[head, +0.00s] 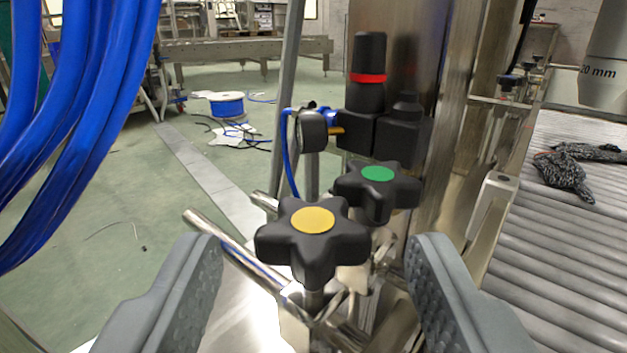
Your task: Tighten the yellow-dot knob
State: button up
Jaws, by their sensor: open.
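The yellow-dot knob (312,242) is a black star-shaped knob with a yellow disc on top, near the middle of the head view. It sits on a metal clamp with steel rods. My gripper (318,275) is open, with one grey ridged finger to the left of the knob and one to the right. Neither finger appears to touch it. A similar black knob with a green dot (377,184) stands just behind and to the right. The lower part of the clamp is partly in shadow.
Behind the knobs stand a black regulator with a red ring (368,90) and a round gauge (311,131). Blue hoses (75,120) hang at the left. A steel column (425,70) rises behind. A roller conveyor (570,240) with a dark cloth (565,175) lies at the right.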

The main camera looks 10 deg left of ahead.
jog(key=shift+w+a, duration=0.15)
jog(key=shift+w, duration=0.85)
jog(key=c, duration=1)
jog(key=shift+a+h, duration=0.1)
jog(key=shift+h, duration=0.2)
jog(key=shift+m+h, duration=0.7)
jog(key=shift+h, duration=0.1)
